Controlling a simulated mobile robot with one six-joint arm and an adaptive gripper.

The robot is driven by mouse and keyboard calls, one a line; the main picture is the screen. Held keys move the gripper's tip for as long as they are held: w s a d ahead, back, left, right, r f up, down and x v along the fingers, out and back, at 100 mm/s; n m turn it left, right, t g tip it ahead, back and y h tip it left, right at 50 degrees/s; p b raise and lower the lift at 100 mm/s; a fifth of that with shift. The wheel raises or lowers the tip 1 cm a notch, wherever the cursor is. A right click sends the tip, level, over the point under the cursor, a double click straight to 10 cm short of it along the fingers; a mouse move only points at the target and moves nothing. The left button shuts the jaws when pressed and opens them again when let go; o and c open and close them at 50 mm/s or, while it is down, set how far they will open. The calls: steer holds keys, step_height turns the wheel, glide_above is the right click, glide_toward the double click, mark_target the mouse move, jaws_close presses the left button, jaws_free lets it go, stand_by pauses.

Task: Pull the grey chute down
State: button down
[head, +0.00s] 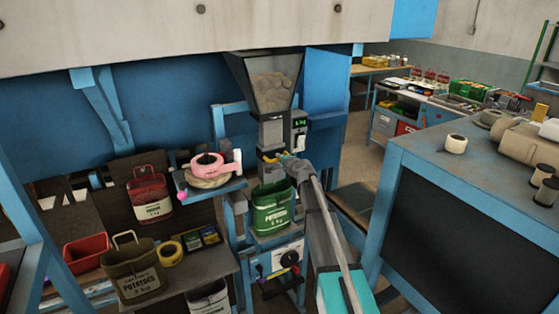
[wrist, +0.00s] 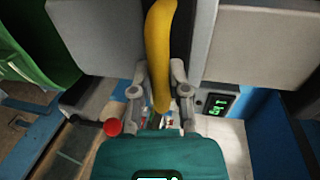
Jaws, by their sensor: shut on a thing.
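The grey chute (head: 271,132) hangs below the clear hopper (head: 270,85), which holds potatoes. A yellow handle (head: 268,157) sits at the chute's lower end. It shows large in the wrist view (wrist: 160,40). My gripper (wrist: 159,68) has one finger on each side of the handle and is shut on it. In the head view my gripper (head: 284,160) reaches it from the lower right and partly hides it. A green potato sack (head: 273,212) stands upright below the chute. Part of it shows at the left of the wrist view (wrist: 35,45).
A lit green display (head: 300,123) is beside the chute. A shelf with pink and tan rolls (head: 208,165) is to the left. Red and olive sacks (head: 133,270) stand farther left. A blue-framed bench (head: 480,170) stands close on the right.

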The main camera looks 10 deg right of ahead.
mark_target(279, 172)
step_height(279, 172, down, 6)
steer(key=b, duration=0.4)
steer(key=shift+s+r+b, duration=0.15)
steer(key=shift+b, duration=0.2)
steer(key=shift+s, duration=0.1)
steer(key=c, duration=0.6)
jaws_free()
steer(key=shift+w, duration=0.2)
steer(key=shift+s, duration=0.1)
steer(key=f+v, duration=0.2)
steer(key=v, duration=1)
steer(key=shift+s+d+f, duration=0.25)
steer(key=shift+s+f, duration=0.05)
steer(key=shift+s, duration=0.3)
